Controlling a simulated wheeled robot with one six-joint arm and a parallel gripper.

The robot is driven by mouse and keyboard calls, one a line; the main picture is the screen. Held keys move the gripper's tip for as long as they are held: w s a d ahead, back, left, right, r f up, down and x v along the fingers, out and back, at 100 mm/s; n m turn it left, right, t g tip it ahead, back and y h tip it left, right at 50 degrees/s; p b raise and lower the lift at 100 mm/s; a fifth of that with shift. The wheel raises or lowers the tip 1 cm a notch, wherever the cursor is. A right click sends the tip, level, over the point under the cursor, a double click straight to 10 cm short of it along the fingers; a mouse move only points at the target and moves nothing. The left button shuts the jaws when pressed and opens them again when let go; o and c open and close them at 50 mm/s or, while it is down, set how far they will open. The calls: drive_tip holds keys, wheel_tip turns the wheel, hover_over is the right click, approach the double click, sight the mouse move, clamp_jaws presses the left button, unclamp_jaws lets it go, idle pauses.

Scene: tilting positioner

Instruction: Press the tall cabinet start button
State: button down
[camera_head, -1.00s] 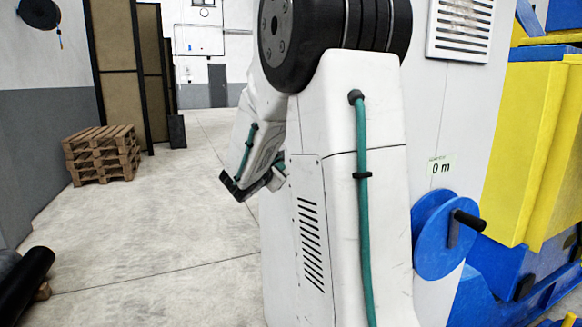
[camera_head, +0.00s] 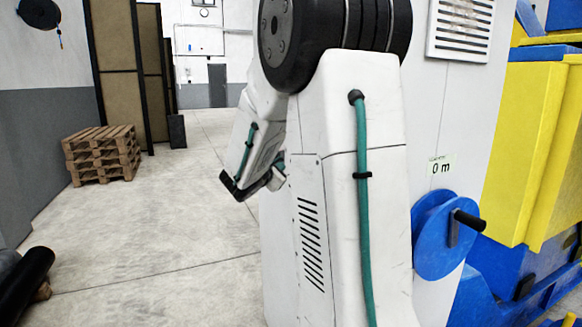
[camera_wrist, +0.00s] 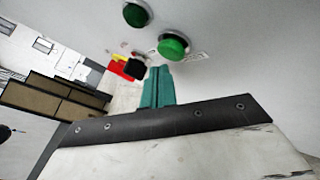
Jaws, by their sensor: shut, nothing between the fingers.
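In the wrist view, a bright green round button (camera_wrist: 173,46) stands out from a pale panel (camera_wrist: 220,85), with a small label beside it. A darker green button (camera_wrist: 135,14) is up and left of it. My gripper (camera_wrist: 160,70) shows as teal fingers, shut and empty, with tips just below the brighter button in the picture. I cannot tell whether they touch it. Which button is the tall cabinet's start button is not readable. In the head view my arm covers part of the scene, and no green button shows there.
A red and yellow part (camera_wrist: 120,68) and a black knob (camera_wrist: 135,68) sit left of my fingertips. In the head view, a blue hand wheel (camera_head: 445,238) and yellow machine body (camera_head: 530,150) stand right. Pallets (camera_head: 102,155) are left; the floor between is clear.

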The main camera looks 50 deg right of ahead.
idle(0.7)
drive_tip(key=shift+s+d, duration=0.15)
drive_tip(key=shift+d, duration=0.2)
drive_tip(key=shift+s+d, duration=0.25)
drive_tip(key=shift+d, duration=0.15)
idle(0.6)
drive_tip(key=shift+w+a, duration=0.1)
idle(0.4)
drive_tip(key=shift+w+a, duration=0.35)
drive_tip(key=shift+a, duration=0.3)
drive_tip(key=shift+w+a, duration=0.45)
drive_tip(key=shift+a, duration=0.25)
drive_tip(key=shift+w+a, duration=0.45)
drive_tip(key=shift+a, duration=0.3)
drive_tip(key=shift+w+a, duration=0.45)
drive_tip(key=shift+a, duration=0.25)
